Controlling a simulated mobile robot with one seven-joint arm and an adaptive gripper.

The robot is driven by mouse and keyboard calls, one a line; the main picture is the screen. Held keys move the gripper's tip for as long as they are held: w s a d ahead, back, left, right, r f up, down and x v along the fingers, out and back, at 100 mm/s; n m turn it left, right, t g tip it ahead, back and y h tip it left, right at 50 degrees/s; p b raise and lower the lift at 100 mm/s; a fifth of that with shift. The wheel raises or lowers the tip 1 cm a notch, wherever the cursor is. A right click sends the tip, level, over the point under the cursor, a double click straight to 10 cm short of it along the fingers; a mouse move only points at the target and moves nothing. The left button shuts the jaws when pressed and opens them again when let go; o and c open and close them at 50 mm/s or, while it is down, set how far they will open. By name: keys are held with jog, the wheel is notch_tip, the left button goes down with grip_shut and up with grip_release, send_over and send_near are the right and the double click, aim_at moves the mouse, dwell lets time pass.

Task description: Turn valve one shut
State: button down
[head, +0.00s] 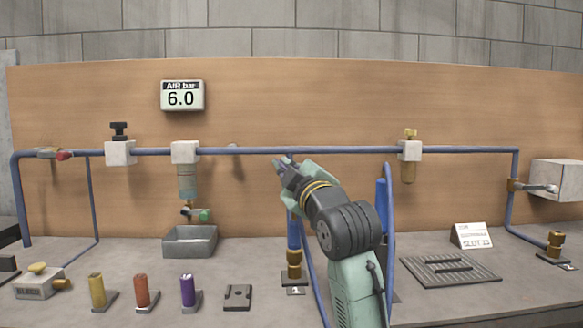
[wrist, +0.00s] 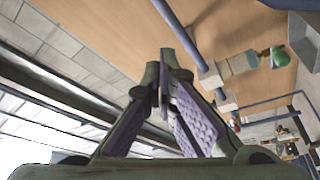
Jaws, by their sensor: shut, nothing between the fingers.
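A tag marked 1 (head: 292,291) stands on the bench below a brass fitting (head: 293,265) at the foot of a blue drop pipe (head: 293,235). I take this as the line of valve one, but no valve handle shows on it; my gripper and arm cover its upper part. My gripper (head: 281,167) is at the top of this drop, just under the blue main pipe (head: 330,150). In the wrist view the purple-padded fingers (wrist: 168,82) come together at the tips with nothing held. I cannot tell whether they touch any part of the valve.
A red-handled valve (head: 56,154) is at far left. A filter bowl (head: 187,182) hangs over a metal tray (head: 190,241). The gauge (head: 182,97) reads 6.0. Coloured cylinders stand in front.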

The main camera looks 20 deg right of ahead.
jog(key=d+p+x, duration=0.2)
jog(key=p+x, duration=0.1)
jog(key=x, duration=0.7)
jog(key=shift+h, duration=0.4)
jog(key=shift+s+d+f+p, duration=0.2)
jog(key=shift+s+d+f, duration=0.1)
jog(key=shift+d+f, duration=0.45)
jog(key=shift+s+d+f+p, duration=0.15)
jog(key=shift+s+d+f, duration=0.2)
jog(key=shift+d+f, duration=0.45)
